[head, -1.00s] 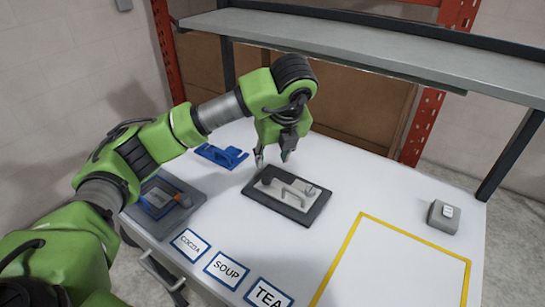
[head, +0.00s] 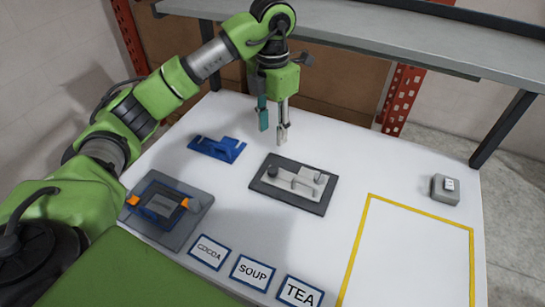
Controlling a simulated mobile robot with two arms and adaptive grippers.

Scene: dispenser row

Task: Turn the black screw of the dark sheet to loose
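The dark sheet (head: 262,187) lies flat in the middle of the white table. It carries a light grey plate with a bar handle (head: 293,181) and small fittings at both ends. The black screw is too small to make out surely; a small knob-like fitting (head: 272,171) sits at the plate's left end. Which way it is turned I cannot tell. My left gripper (head: 273,136) hangs above and behind the dark sheet, fingers down, apart and empty. It touches nothing. My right gripper is not in view.
A blue fixture (head: 217,149) lies left of the dark sheet. A grey sheet (head: 179,233) with a blue frame and orange knobs is at front left. COCOA, SOUP and TEA labels line the front. A yellow-outlined area (head: 357,245) is empty; a grey box (head: 445,190) stands right.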

